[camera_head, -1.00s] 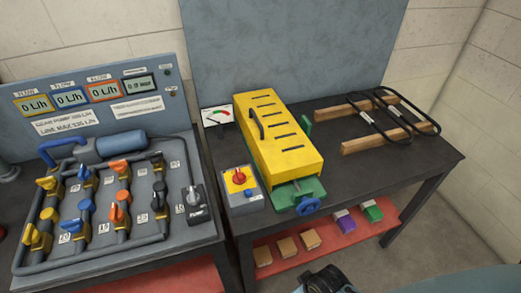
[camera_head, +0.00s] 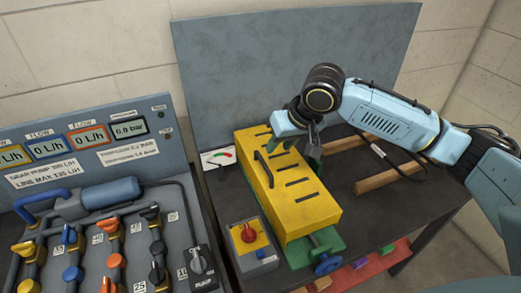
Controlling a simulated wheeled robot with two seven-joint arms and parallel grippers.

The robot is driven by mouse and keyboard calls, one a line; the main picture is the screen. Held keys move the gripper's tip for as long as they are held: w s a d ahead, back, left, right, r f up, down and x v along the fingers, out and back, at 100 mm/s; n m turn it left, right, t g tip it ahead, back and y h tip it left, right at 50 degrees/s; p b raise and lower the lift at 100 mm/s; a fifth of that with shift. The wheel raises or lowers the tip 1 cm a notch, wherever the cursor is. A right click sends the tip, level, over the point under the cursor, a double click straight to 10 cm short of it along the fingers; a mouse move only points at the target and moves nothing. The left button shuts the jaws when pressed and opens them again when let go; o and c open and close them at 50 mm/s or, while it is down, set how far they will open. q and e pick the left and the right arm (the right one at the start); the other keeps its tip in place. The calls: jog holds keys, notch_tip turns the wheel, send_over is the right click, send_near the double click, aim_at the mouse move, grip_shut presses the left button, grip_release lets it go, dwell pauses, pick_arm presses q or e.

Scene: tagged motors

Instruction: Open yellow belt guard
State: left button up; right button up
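The yellow belt guard (camera_head: 298,208) is a long slotted box that sits closed over a green base (camera_head: 318,250) on the dark bench. A dark handle (camera_head: 264,168) stands on its left top side. My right gripper (camera_head: 301,145) reaches in from the right and points down over the guard's far right part. Its fingers are partly hidden, and I cannot tell whether they touch the guard or how far apart they are. My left gripper is not in view.
A blue handwheel (camera_head: 328,264) is at the front. Wooden bars (camera_head: 390,178) lie to the right. A valve panel (camera_head: 95,235) fills the left.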

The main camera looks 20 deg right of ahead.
aim_at(264, 162)
jog(key=shift+m, duration=0.3)
jog(key=x, duration=0.4)
jog(key=w+d+x, duration=0.1)
jog(key=x, duration=0.3)
jog(key=b+x, duration=0.1)
jog(key=x, duration=0.2)
jog(key=shift+w+d+f, duration=0.15)
jog(key=shift+w+d, duration=0.05)
jog(key=shift+w, duration=0.25)
grip_shut()
